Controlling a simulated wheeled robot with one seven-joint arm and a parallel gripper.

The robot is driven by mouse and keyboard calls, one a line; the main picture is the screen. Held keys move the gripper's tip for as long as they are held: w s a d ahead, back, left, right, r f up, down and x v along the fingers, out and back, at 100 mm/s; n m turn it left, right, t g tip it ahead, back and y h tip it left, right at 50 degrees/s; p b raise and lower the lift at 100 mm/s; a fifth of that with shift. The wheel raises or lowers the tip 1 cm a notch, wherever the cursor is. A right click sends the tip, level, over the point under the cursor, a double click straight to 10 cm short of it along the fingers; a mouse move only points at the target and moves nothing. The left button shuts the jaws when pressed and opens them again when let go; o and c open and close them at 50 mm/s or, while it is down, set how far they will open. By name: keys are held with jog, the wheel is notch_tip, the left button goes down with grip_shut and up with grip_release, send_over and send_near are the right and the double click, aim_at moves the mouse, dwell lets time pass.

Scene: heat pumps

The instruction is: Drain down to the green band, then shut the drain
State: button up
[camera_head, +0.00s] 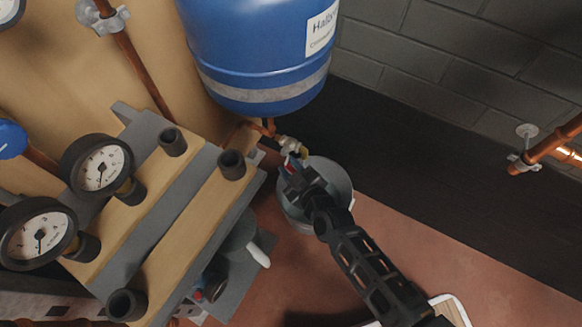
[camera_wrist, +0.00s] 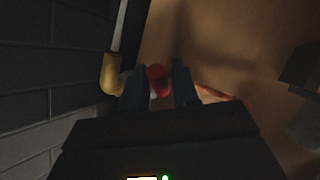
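The blue tank (camera_head: 262,45) hangs at the top centre of the head view. A small drain valve (camera_head: 291,146) sits beneath it, above a grey bucket (camera_head: 337,176) on the floor. My gripper (camera_head: 293,172) reaches over the bucket up to the valve and hides part of it. In the wrist view, a red handle (camera_wrist: 157,76) lies between my two spread fingers (camera_wrist: 157,88), with a narrow gap at the right finger. Round gauges with white faces, one upper (camera_head: 100,167) and one lower (camera_head: 38,239), stand at the left. I cannot make out a green band on them.
A grey and tan block with black pipe stubs (camera_head: 175,205) stands left of the bucket. A copper pipe (camera_head: 545,150) runs along the right wall. A brass elbow (camera_wrist: 110,74) is left of my fingers. Red floor (camera_head: 440,245) right of my arm is mostly clear.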

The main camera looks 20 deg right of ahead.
grip_shut()
jog(key=shift+f+b, duration=0.3)
jog(key=shift+b, duration=0.7)
jog(key=shift+a+f+t+b, duration=0.15)
jog(key=shift+f+t+b, duration=0.15)
jog(key=shift+b, duration=0.95)
jog(key=t+y+b, duration=0.1)
jog(key=b, duration=0.4)
jog(key=shift+w+a+m, duration=0.15)
jog(key=shift+a+m, duration=0.05)
jog(key=shift+m, duration=0.2)
jog(key=shift+w+a+f+m+t+y+b, duration=0.1)
jog(key=shift+w+a+m+t+y+b, duration=0.1)
jog(key=shift+m+t+b, duration=0.35)
jog(key=shift+w+a+m+t+y+b, duration=0.1)
jog(key=shift+w+m+t+y, duration=0.15)
jog(key=shift+t, duration=0.6)
jog(key=shift+w+a+f+m+t+y+b, duration=0.15)
jog(key=shift+m+t+b, duration=0.2)
jog(key=shift+m+t, duration=0.25)
jog(key=shift+r+t, duration=0.1)
jog(key=shift+t, duration=0.2)
